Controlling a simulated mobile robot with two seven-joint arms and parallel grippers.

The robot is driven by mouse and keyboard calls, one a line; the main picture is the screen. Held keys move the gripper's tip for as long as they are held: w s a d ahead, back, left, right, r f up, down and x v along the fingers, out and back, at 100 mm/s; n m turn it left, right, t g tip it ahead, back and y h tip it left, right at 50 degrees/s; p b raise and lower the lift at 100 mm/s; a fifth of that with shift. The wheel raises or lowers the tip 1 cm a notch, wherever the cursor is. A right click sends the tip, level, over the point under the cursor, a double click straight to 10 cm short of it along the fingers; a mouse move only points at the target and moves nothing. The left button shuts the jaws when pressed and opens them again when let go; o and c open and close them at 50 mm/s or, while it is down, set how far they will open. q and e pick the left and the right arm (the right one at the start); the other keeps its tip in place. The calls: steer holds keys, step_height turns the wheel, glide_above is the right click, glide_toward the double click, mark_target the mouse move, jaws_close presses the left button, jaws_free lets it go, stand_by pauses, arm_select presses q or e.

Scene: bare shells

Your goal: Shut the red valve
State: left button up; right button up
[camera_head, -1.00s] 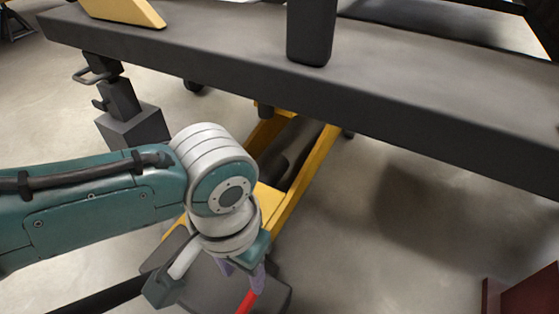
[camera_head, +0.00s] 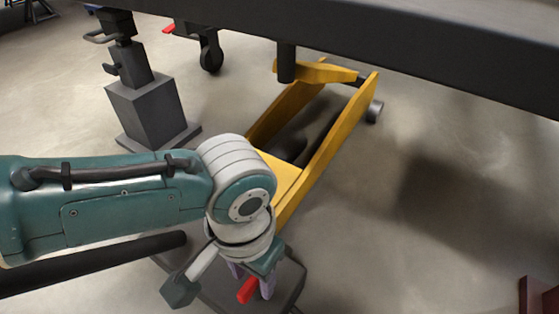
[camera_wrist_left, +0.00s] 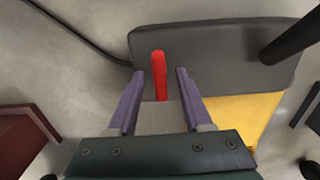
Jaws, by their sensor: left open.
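The red valve shows as a short red handle (camera_head: 248,290) low in the head view, beside my left gripper (camera_head: 252,284). In the left wrist view the red handle (camera_wrist_left: 159,75) lies between the two purple fingers of my left gripper (camera_wrist_left: 157,85), with a gap on each side. The gripper is open and the fingers do not appear to touch the handle. The lower end of the handle meets a pale grey block between the fingers. My right gripper is not in view.
A yellow jack frame (camera_head: 335,140) stands on the floor beyond my left arm, with a dark grey base (camera_wrist_left: 215,50) near the handle. A dark beam (camera_head: 400,40) crosses above. A grey pedestal (camera_head: 148,112) stands at left. The floor at right is mostly clear.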

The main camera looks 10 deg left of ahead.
arm_select(q)
steer(key=shift+r, duration=0.1)
steer(key=shift+w, duration=0.1)
steer(key=shift+c, duration=0.7)
jaws_close()
